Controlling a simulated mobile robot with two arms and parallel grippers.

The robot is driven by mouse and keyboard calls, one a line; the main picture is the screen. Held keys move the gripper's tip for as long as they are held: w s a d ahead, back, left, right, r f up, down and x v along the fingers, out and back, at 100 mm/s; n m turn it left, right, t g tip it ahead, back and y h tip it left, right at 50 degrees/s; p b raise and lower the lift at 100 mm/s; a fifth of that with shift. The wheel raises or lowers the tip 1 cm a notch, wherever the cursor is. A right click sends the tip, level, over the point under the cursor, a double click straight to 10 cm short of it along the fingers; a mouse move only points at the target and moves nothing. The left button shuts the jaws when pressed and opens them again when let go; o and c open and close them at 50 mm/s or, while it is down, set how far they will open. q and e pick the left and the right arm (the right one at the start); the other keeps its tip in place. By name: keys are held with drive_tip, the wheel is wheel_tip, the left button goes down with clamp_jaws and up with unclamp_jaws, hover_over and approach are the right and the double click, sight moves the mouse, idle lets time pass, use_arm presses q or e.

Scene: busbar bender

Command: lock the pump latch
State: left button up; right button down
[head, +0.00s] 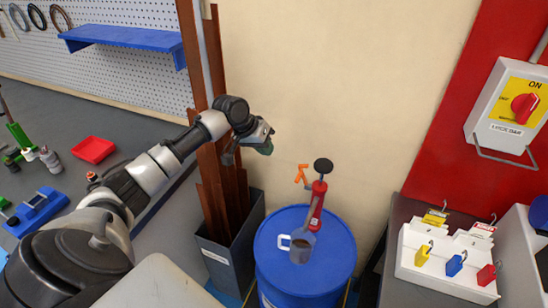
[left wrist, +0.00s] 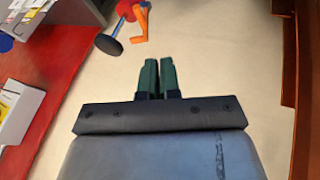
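The red hand pump (head: 316,207) stands on top of the blue drum (head: 335,262), leaning slightly, with a round black knob (head: 323,165) on top. An orange lever-like piece (head: 301,174), which looks like the latch, sits at the pump's upper left. In the left wrist view the knob (left wrist: 108,45) and orange piece (left wrist: 141,24) show at the top, beyond the fingertips. My left gripper (head: 266,146) is above and left of the pump, clear of it. Its green fingers (left wrist: 159,62) are together with nothing between them. My right gripper is not in view.
A dark bin (head: 232,245) with tall brown bars (head: 212,160) stands left of the drum.

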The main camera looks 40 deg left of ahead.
use_arm(q)
drive_tip(key=shift+o, duration=1.1)
drive_tip(key=shift+d+f, duration=0.15)
drive_tip(key=shift+d, duration=0.1)
drive_tip(key=o, duration=0.4)
drive_tip(key=w+d+f+t+b, duration=0.1)
drive_tip(key=d+f+t, duration=0.1)
drive_tip(key=d, duration=0.1)
drive_tip(key=w+d+f+t+b, duration=0.1)
drive_tip(key=d+f+t+b, duration=0.1)
drive_tip(key=d+f, duration=0.1)
drive_tip(key=w+d+f+t+b, duration=0.1)
drive_tip(key=d+f+t+b, duration=0.1)
drive_tip(key=d, duration=0.2)
drive_tip(key=shift+w+d+f, duration=0.2)
drive_tip(key=shift+d+f, duration=0.05)
drive_tip(key=shift+f, duration=0.15)
drive_tip(key=n+t+y+b, duration=0.3)
drive_tip(key=t+y+b, duration=0.3)
drive_tip(key=t+y, duration=0.15)
approach(299, 176)
drive_tip(key=shift+g, duration=0.45)
drive_tip(key=p+x, duration=0.1)
drive_tip(key=x, duration=0.9)
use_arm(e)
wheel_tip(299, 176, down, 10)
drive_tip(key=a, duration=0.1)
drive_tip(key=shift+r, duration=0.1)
